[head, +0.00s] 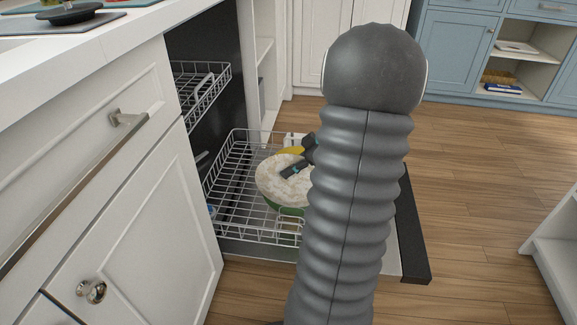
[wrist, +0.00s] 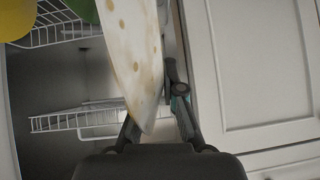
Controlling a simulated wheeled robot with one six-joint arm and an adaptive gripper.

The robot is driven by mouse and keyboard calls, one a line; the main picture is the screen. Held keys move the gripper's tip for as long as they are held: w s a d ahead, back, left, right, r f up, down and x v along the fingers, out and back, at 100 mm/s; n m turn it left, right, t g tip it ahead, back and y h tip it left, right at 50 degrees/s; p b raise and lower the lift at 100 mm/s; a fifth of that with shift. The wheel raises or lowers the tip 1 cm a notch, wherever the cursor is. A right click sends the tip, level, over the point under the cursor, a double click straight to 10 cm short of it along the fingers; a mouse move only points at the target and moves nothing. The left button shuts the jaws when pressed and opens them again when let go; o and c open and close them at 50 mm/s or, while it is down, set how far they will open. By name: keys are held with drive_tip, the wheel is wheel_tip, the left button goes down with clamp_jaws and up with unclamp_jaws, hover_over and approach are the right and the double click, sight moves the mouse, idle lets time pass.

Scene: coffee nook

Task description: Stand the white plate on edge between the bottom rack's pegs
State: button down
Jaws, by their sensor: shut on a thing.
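The white plate (head: 280,180), stained with brown spots, is held by its edge over the pulled-out bottom rack (head: 232,165) in the head view. In the wrist view the plate (wrist: 135,50) is steeply tilted to the camera and runs up from between the fingers. My gripper (head: 297,168) is shut on the plate's rim; in the wrist view my gripper (wrist: 155,112) has a finger on each side of it. My arm hides the right part of the rack and plate. I cannot make out the pegs under the plate.
A green dish (head: 287,209) shows below the plate and a yellow dish (head: 290,151) behind it. The upper rack (head: 203,88) hangs inside the dishwasher. A white cabinet (head: 125,200) stands close on the left. The wooden floor (head: 480,190) on the right is clear.

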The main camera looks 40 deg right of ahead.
sight(292, 178)
drive_tip(key=shift+f+b, duration=0.45)
drive_tip(key=shift+f, duration=1.25)
wheel_tip(292, 178, down, 3)
drive_tip(key=b, duration=0.3)
drive_tip(key=shift+f, duration=2.2)
drive_tip(key=shift+f, duration=0.6)
drive_tip(key=c, duration=1.2)
unclamp_jaws()
drive_tip(key=shift+r+p, duration=1)
drive_tip(key=shift+r, duration=3)
